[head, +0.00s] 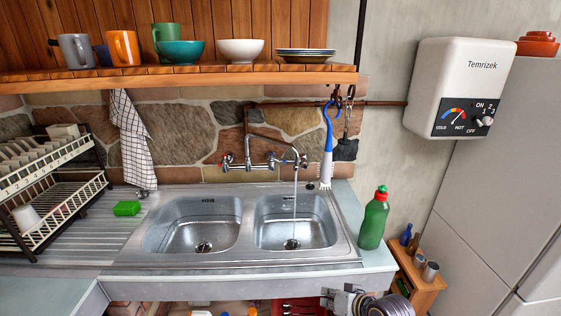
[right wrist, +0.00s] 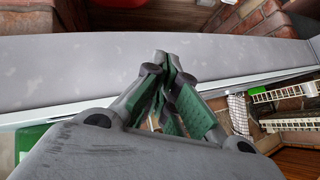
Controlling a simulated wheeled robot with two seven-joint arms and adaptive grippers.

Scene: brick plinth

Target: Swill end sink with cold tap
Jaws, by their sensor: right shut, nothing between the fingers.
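The double sink has a left basin (head: 180,228) and a right end basin (head: 275,222), each with a drain. The wall mixer tap (head: 250,163) has a handle on each side, and its spout (head: 294,152) is over the right basin. A thin stream of water (head: 295,205) falls from the spout into the right basin near its drain. My right gripper (head: 328,297) is low in front of the counter, below the sink's front edge. In the right wrist view its fingers (right wrist: 168,62) are together and empty. My left gripper is out of view.
A green bottle (head: 374,219) stands right of the sink. A blue-and-white brush (head: 327,150) hangs behind the right basin. A green sponge (head: 127,208) and dish rack (head: 45,180) are at left. A water heater (head: 460,85) hangs at right. The counter's front edge is above my right gripper.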

